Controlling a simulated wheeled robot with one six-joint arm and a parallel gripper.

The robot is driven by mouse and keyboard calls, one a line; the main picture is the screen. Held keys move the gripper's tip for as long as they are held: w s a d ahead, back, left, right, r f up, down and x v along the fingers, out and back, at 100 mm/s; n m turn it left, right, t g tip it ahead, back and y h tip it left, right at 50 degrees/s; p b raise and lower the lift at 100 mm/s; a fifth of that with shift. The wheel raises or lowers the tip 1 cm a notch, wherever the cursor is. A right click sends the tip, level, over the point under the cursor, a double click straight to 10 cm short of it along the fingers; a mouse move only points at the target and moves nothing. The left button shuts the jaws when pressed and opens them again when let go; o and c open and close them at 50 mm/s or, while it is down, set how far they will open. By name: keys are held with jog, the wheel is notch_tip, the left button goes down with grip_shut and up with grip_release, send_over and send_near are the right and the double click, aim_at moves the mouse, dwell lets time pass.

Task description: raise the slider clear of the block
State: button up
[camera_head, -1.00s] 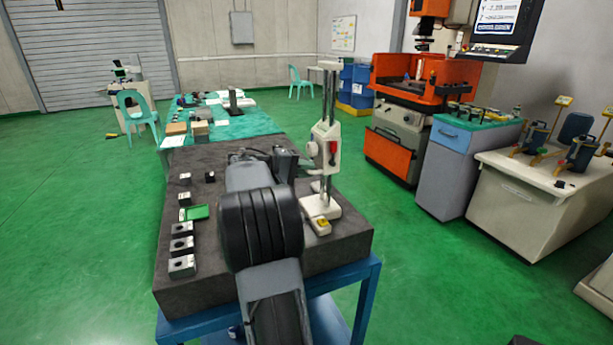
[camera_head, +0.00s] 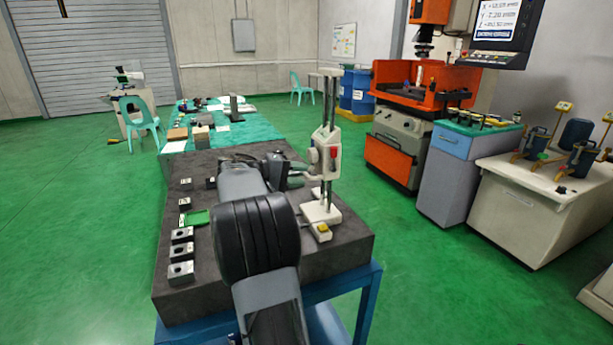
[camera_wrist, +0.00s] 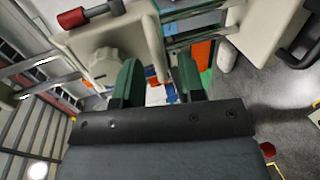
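The slider (camera_head: 325,153) is a white body with a red part, on the upright posts of a white gauge stand (camera_head: 322,217). In the wrist view its pale housing (camera_wrist: 130,38) fills the top, with a round ribbed knob (camera_wrist: 104,66) and a red-ended lever (camera_wrist: 72,18). My gripper (camera_head: 299,175) is just left of the slider in the head view. In the wrist view my gripper (camera_wrist: 158,80) has two green fingers apart with nothing between them; their tips are close to the housing. I cannot tell whether they touch it. No block under the slider can be made out.
The stand is on a dark stone slab (camera_head: 335,248) over a blue frame. Steel blocks (camera_head: 181,252) and a green tray (camera_head: 196,218) lie along the slab's left side. A green-covered table (camera_head: 250,127) is behind, and an orange machine (camera_head: 390,150) is at the right.

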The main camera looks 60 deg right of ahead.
jog(key=v, duration=1.1)
jog(key=shift+a, duration=0.25)
jog(key=s+a+f+n+t+y+p, duration=0.1)
jog(key=s+a+f+n+t+y, duration=0.1)
jog(key=a, duration=0.9)
jog(key=s+a+f+n+t+y+p, duration=0.2)
jog(key=a+f+t+y, duration=0.4)
jog(key=a, duration=0.5)
jog(key=s+a+f+n+t+y+p, duration=0.2)
jog(key=s+a+f+n+t+y, duration=0.1)
jog(key=a, duration=0.8)
jog(key=shift+s+f+t+y, duration=0.5)
jog(key=shift+s+t+y, duration=0.2)
jog(key=shift+s+t, duration=0.25)
